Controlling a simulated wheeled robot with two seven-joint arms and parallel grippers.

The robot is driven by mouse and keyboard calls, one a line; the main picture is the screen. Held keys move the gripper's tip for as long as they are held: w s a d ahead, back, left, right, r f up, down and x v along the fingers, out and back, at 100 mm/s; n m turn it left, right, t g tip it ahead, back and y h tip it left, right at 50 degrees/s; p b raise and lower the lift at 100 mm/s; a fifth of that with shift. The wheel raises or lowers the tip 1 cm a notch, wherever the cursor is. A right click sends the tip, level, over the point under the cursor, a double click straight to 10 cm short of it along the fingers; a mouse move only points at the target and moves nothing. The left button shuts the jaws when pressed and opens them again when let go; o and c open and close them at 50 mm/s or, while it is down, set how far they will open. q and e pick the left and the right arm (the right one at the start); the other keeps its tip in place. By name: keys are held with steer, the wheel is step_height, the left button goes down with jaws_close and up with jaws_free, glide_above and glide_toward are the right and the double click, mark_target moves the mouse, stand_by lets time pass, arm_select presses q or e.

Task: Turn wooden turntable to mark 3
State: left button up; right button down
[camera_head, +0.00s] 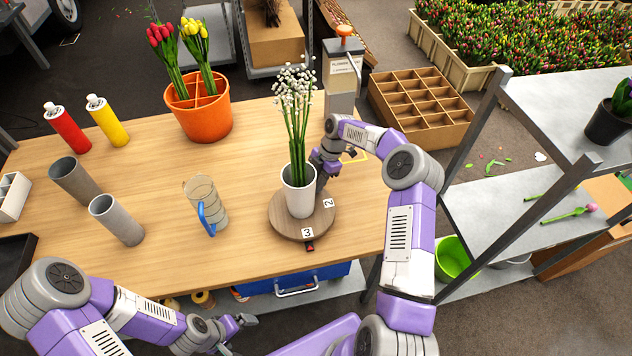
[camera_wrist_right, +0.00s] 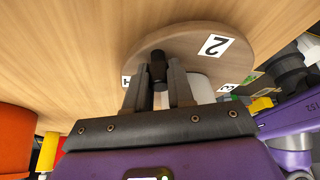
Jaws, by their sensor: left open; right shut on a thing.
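The round wooden turntable (camera_head: 276,222) lies near the table's front edge, with a white pot (camera_head: 299,200) of white flowers standing on it. Its label 3 (camera_head: 307,232) faces the front, nearly in line with a red arrow marker (camera_head: 310,247) just beyond the rim. Label 2 (camera_head: 328,202) is at the right of the disc and also shows in the right wrist view (camera_wrist_right: 216,45). My right gripper (camera_wrist_right: 160,88) is shut on a dark peg (camera_wrist_right: 158,69) at the turntable's rim, behind the pot in the head view. My left gripper (camera_head: 240,325) is open and empty, low before the table.
A glass jug (camera_head: 206,204) with a blue handle stands left of the turntable. Two grey tubes (camera_head: 117,220) and an orange bucket (camera_head: 199,113) of tulips stand farther left and back. A dispenser (camera_head: 342,75) stands behind. A metal shelf (camera_head: 530,205) is at right.

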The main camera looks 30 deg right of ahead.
steer(key=c, duration=1)
jaws_free()
steer(key=v, duration=0.7)
steer(key=shift+r+p, duration=0.3)
steer(key=shift+p, duration=0.1)
steer(key=shift+r, duration=0.1)
